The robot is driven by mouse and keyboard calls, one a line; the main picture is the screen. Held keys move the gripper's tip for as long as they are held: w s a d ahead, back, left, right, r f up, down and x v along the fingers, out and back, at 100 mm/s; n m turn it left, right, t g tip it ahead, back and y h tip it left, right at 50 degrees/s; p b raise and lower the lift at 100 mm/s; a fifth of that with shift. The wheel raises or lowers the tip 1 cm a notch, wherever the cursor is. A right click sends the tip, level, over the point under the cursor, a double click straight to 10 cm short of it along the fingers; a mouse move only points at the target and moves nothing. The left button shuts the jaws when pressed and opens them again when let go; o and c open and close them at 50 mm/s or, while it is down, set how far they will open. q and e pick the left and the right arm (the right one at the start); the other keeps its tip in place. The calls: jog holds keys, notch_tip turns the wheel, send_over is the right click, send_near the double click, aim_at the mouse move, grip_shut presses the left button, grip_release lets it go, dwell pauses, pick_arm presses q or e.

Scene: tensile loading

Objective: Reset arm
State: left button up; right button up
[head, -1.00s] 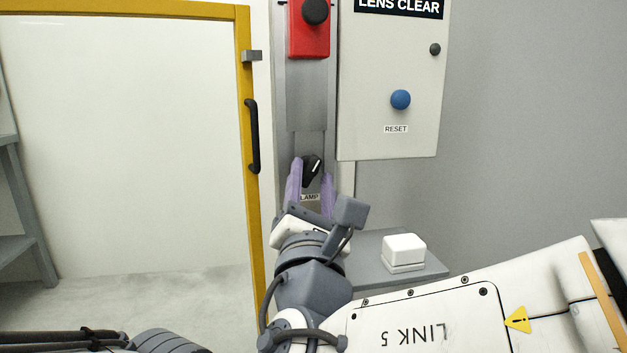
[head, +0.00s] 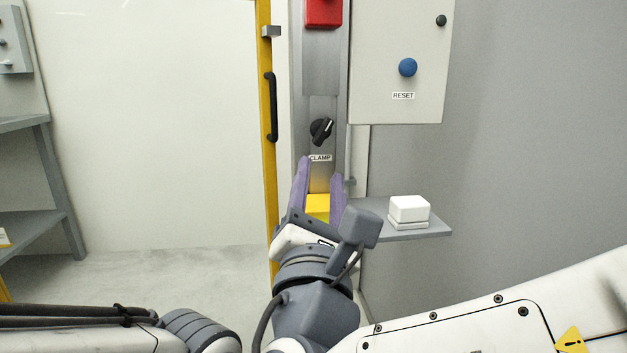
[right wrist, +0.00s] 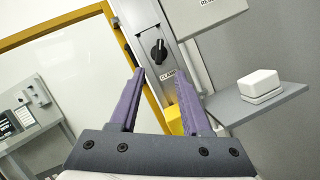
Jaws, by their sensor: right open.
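My right gripper (head: 321,185) is open and empty, with purple fingers pointing up toward the grey column. It also shows in the right wrist view (right wrist: 158,98), fingers spread apart. The black clamp knob (head: 321,131) sits on the column just above the fingertips, apart from them, over a CLAMP label (head: 320,158). In the right wrist view the clamp knob (right wrist: 158,51) lies beyond and between the fingertips. A yellow block (head: 317,206) shows between the fingers, partly hidden by them. The left gripper is not in view.
A grey box with a blue reset button (head: 408,67) hangs right of the column. A red box (head: 323,12) is above. A white block (head: 409,210) rests on a grey shelf (head: 436,230). A yellow door frame (head: 266,180) with a black handle (head: 271,107) stands left.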

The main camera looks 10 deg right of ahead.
jog(key=d+f+m+g+h, duration=0.3)
jog(key=d+f+m+g, duration=0.3)
jog(key=f, duration=0.5)
jog(key=s+d+f+m+g+y+p, duration=0.1)
jog(key=s+d+f+m+g, duration=0.1)
jog(key=s+f+g, duration=0.3)
jog(key=s+d+f+m+g, duration=0.1)
jog(key=s+f+m+g, duration=0.2)
jog(key=f, duration=0.4)
jog(key=s+a+f+m+g+y+p, duration=0.1)
jog(key=s+a+f+m+g+y, duration=0.6)
jog(key=a+m, duration=0.25)
notch_tip(320, 180, up, 39)
jog(key=s+p, duration=0.1)
jog(key=p, duration=3.7)
jog(key=shift+s+a, duration=0.25)
jog(key=shift+a, duration=0.15)
